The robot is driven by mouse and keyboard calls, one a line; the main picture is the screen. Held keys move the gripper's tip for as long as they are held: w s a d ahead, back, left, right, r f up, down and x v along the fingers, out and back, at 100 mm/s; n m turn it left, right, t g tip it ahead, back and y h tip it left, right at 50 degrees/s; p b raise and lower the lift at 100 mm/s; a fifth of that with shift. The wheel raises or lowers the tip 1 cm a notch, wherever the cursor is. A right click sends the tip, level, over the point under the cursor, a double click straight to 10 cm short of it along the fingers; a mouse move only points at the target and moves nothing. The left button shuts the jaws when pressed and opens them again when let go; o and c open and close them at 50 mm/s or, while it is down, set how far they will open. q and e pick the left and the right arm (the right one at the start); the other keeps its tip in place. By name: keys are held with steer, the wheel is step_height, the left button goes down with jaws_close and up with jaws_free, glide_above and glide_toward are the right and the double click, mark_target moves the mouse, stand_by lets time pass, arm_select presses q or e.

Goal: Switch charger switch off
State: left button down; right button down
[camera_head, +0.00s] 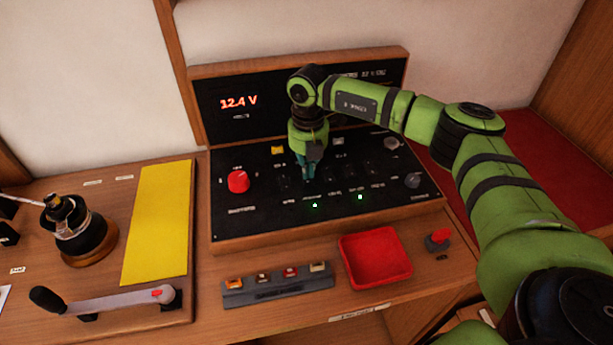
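The black control panel (226,214) lies in a wooden frame on the desk, with a row of small dark switches whose labels are too small to read. I cannot tell which one is the charger switch. Two green lights glow below the row, a left one (315,205) and a right one (360,197). My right gripper (308,178) points down over the middle of the panel, its teal fingertips at or just above the switch row. Contact and finger opening are unclear. It hides part of the panel behind it. My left gripper is out of view.
A red knob (238,181) sits at the panel's left, and an upright display reads 12.4 V (239,102). In front are a fuse strip (278,290), a red tray (375,260) and a red-topped knob (438,240). A yellow mat (160,220) and a lever (110,301) are left.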

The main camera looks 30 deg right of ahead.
mark_target(308, 181)
steer(key=shift+s+f+b, duration=0.1)
steer(key=shift+f+b, duration=0.6)
steer(key=shift+f, duration=0.4)
stand_by(0.3)
steer(key=shift+r+p, duration=0.75)
steer(key=shift+r, duration=0.15)
steer(key=shift+r+p, duration=1.75)
steer(key=shift+r, duration=0.9)
steer(key=shift+f, duration=0.15)
